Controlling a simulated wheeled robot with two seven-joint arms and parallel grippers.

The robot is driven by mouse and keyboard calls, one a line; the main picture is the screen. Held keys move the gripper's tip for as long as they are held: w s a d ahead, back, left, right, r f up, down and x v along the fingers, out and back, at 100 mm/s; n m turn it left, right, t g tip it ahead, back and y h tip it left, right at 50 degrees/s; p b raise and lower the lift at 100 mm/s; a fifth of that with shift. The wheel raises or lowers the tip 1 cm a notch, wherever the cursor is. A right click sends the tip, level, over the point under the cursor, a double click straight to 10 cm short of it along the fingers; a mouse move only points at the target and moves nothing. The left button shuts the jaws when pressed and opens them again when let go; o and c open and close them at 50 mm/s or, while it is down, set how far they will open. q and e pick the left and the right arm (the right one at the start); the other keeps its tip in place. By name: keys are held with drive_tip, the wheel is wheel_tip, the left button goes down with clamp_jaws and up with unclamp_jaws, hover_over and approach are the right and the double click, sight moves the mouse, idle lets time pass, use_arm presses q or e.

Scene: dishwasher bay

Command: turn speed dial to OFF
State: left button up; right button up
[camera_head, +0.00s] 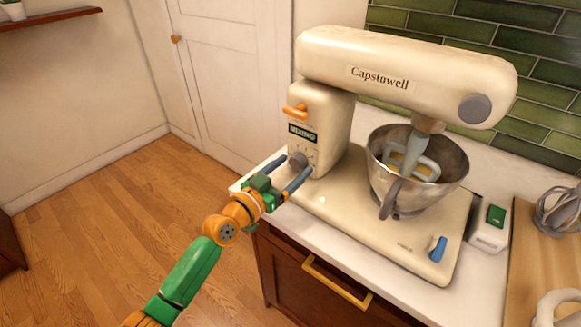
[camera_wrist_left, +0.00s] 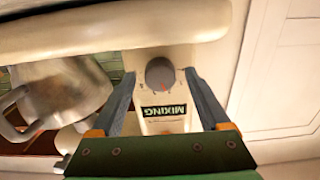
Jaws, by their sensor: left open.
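The cream stand mixer (camera_head: 405,75) stands on its base on the counter. Its grey round speed dial (camera_head: 298,159) sits on the column below a dark "MIXING" label (camera_head: 302,133). In the left wrist view the dial (camera_wrist_left: 160,74) shows a small red mark near its rim, and the label (camera_wrist_left: 163,111) appears upside down. My left gripper (camera_head: 297,165) is open, its two fingers pointing at the column, one on each side of the dial. In the left wrist view gaps show between the fingers (camera_wrist_left: 158,80) and the dial. My right gripper is not in view.
An orange lever (camera_head: 295,111) sticks out above the label. A steel bowl (camera_head: 445,180) with a beater stands under the mixer head. A blue knob (camera_head: 438,248) is on the base, and a white box with a green switch (camera_head: 495,216) stands right. Floor at left is clear.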

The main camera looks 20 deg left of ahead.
use_arm(q)
drive_tip(key=shift+w+f, duration=0.1)
drive_tip(key=shift+w, duration=0.1)
drive_tip(key=shift+s, duration=0.2)
drive_tip(key=c, duration=0.7)
clamp_jaws()
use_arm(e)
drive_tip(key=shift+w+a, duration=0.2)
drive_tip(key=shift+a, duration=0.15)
